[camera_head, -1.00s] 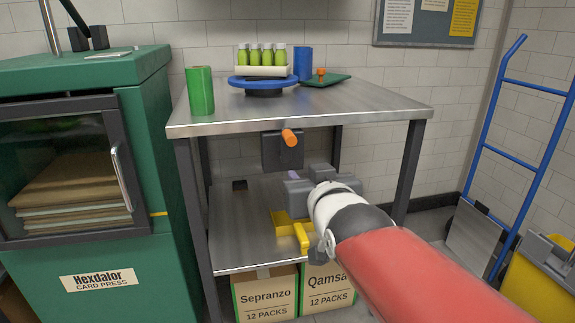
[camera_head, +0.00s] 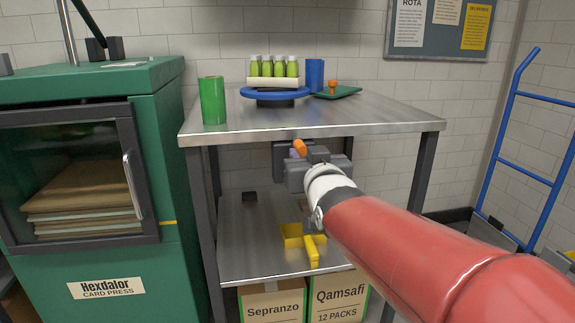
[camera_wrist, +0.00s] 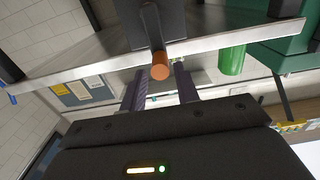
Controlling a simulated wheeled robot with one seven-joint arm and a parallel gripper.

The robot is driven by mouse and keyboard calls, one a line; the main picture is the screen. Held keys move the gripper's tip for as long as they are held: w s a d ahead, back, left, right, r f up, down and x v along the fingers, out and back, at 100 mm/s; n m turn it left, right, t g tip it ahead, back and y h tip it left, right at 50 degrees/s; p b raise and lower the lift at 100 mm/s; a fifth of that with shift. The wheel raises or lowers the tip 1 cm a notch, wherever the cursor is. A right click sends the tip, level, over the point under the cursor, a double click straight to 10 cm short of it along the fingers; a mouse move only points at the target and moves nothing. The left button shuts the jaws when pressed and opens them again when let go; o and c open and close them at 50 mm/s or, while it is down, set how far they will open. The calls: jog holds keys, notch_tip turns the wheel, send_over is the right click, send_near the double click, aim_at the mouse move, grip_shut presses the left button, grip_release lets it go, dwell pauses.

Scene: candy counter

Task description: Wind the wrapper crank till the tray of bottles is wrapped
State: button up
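The tray (camera_head: 273,83) holds several green bottles (camera_head: 274,67) upright on a blue-rimmed turntable (camera_head: 275,98) on the metal table. No wrap shows around the bottles. The wrapper crank's orange handle (camera_head: 299,147) sticks out from a dark housing (camera_head: 280,160) below the table's front edge. My gripper (camera_head: 306,165) is just below and in front of the handle. In the wrist view, my gripper's two fingers (camera_wrist: 160,76) stand apart, with the orange handle (camera_wrist: 160,66) in line with the gap near their tips. I cannot tell whether the handle is between them, and no contact shows.
The metal table edge (camera_head: 320,132) lies just above the gripper. A green roll (camera_head: 212,101), a blue roll (camera_head: 314,75) and a green board (camera_head: 338,93) stand on top. A yellow piece (camera_head: 311,250) lies on the lower shelf. A green card press (camera_head: 150,270) stands left.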

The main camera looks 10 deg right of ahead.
jog(key=c, duration=0.4)
jog(key=shift+o, duration=0.2)
jog(key=shift+a+f+b, duration=0.2)
jog(key=shift+a+b, duration=0.15)
jog(key=shift+a, duration=0.85)
jog(key=shift+a+f+b, duration=0.4)
jog(key=shift+f+b, duration=0.2)
jog(key=shift+b, duration=0.15)
jog(key=shift+a+f, duration=0.2)
jog(key=shift+a, duration=0.35)
